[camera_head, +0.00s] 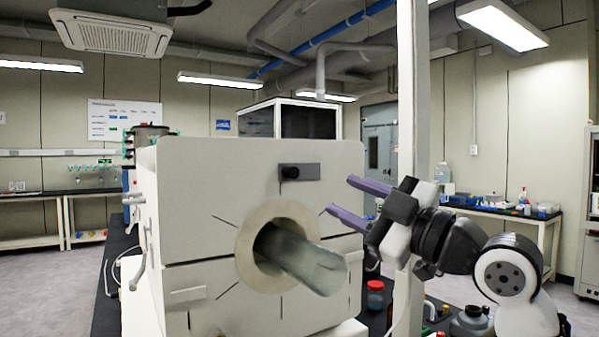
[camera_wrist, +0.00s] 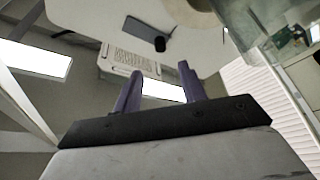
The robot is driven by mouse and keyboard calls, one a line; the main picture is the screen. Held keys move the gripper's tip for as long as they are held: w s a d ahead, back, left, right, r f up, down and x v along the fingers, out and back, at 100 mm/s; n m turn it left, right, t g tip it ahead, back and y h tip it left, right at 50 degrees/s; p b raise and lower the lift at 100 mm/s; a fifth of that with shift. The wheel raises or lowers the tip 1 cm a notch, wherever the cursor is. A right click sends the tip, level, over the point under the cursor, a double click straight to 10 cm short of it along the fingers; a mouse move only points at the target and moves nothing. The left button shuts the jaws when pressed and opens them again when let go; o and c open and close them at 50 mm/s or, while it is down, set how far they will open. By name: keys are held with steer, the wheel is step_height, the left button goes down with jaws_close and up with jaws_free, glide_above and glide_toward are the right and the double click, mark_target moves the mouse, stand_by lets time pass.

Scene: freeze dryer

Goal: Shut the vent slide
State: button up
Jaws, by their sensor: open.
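The machine (camera_head: 260,165) is a large cream box with a round collar and a glass tube (camera_head: 300,262) coming out of its front. Above the collar is a small dark grey slide plate (camera_head: 308,171) with a black knob (camera_head: 290,172) at its left end. I take this for the vent slide; whether it is open or shut I cannot tell. The plate (camera_wrist: 140,31) and knob (camera_wrist: 160,45) also show in the wrist view, beyond my fingertips. My gripper (camera_head: 340,195) is open and empty, right of the slide and apart from it. Its two purple fingers (camera_wrist: 160,70) point toward the knob.
The glass tube juts out below and left of my gripper. A white post (camera_head: 412,110) stands by my arm. Bottles and a red-lidded jar (camera_head: 375,295) sit on the dark bench at lower right. The space between my fingertips and the slide looks clear.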

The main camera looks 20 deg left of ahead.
mark_target(298, 174)
steer(key=p+x, duration=0.3)
steer(key=x, duration=0.7)
steer(key=shift+w+a+r, duration=0.1)
steer(key=shift+a, duration=0.2)
jaws_close()
steer(key=shift+w, duration=0.1)
